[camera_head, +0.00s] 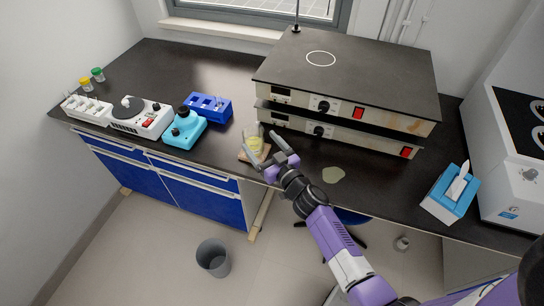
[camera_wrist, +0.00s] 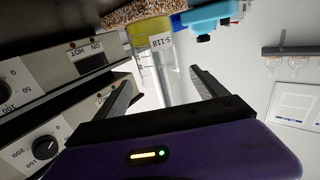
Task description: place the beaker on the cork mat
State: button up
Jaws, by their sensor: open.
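The clear beaker (camera_head: 255,146) holds yellow liquid and stands on the small tan cork mat (camera_head: 243,155) near the front edge of the bench, partly hidden by my gripper. In the wrist view, which is upside down, the beaker (camera_wrist: 157,42) carries a label reading S-118, and its yellow base meets the speckled cork mat (camera_wrist: 135,13). My gripper (camera_head: 261,141) is open, with its fingers on either side of the beaker. In the wrist view, gaps show between the beaker and both fingers of the gripper (camera_wrist: 165,75).
Two stacked hot plates (camera_head: 345,72) stand close to the right of the beaker. A turquoise device (camera_head: 184,130) and a blue rack (camera_head: 208,107) stand to the left. A pale puddle-like patch (camera_head: 333,175) and a tissue box (camera_head: 449,194) are further right.

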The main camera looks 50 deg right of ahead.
jog(key=b+v, duration=0.1)
jog(key=v, duration=0.5)
jog(key=shift+s, duration=0.3)
jog(key=s+a+f+n+g+y, duration=0.1)
jog(key=s+a+f+g+y, duration=0.25)
jog(key=s+a, duration=1)
jog(key=s+a+r+n+y, duration=0.1)
jog(key=s+a+r, duration=0.3)
jog(key=s+r, duration=0.3)
jog(key=s+a+r+n+t+y, duration=0.1)
jog(key=s+a+r, duration=0.3)
jog(key=s+r, duration=0.4)
jog(key=shift+s+r+n, duration=0.2)
jog(key=shift+r+n, duration=0.05)
jog(key=shift+n, duration=0.05)
